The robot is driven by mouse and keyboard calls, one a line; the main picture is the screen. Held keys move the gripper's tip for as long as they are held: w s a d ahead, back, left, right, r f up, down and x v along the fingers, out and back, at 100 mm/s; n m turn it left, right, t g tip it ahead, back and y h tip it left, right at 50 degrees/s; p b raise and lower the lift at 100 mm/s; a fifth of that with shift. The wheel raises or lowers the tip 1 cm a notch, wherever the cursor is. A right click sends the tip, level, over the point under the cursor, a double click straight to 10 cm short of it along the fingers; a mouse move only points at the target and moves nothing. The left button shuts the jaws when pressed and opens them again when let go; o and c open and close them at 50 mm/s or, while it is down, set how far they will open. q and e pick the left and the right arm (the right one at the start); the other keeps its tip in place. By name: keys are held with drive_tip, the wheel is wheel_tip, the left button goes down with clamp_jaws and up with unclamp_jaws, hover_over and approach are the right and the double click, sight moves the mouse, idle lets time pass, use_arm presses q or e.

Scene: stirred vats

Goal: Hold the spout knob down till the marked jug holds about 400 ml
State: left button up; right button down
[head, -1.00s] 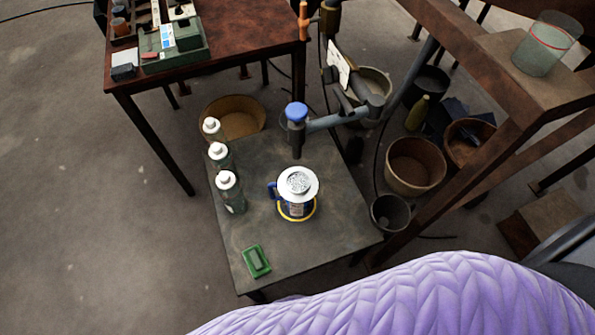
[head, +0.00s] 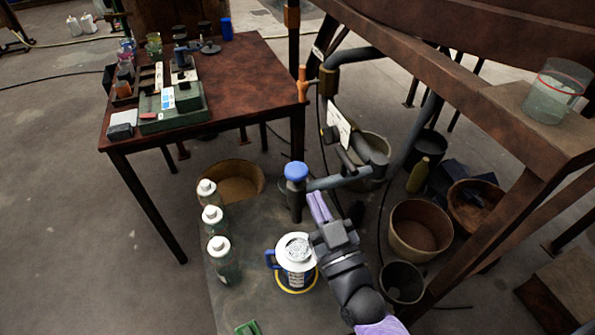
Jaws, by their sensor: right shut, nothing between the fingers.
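The spout knob (head: 296,171) is a blue cap on top of a dark upright spout (head: 296,203) at the end of a grey pipe (head: 340,180). The marked jug (head: 295,262) is a blue jug with a white top and a printed label, standing upright inside a yellow ring on the low dark table. My right gripper (head: 319,207) is shut and empty, just right of the spout and below the knob in the picture, apart from the knob as far as I can tell. My forearm covers the table right of the jug. The level inside the jug cannot be read. My left gripper is out of view.
Several white-capped bottles (head: 214,222) stand along the left side of the low table (head: 250,300). A green device (head: 248,328) is at its front edge. Buckets (head: 420,229) stand on the floor at right. A wooden frame (head: 505,130) with a glass vessel (head: 552,92) rises at right.

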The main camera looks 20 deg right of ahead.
sight(297, 175)
drive_tip(key=b+x, duration=0.1)
drive_tip(key=x, duration=0.8)
drive_tip(key=shift+w, duration=0.4)
wheel_tip(297, 175, down, 3)
drive_tip(key=shift+d+r+b, duration=0.1)
drive_tip(key=shift+b, duration=1.05)
drive_tip(key=shift+f, duration=0.5)
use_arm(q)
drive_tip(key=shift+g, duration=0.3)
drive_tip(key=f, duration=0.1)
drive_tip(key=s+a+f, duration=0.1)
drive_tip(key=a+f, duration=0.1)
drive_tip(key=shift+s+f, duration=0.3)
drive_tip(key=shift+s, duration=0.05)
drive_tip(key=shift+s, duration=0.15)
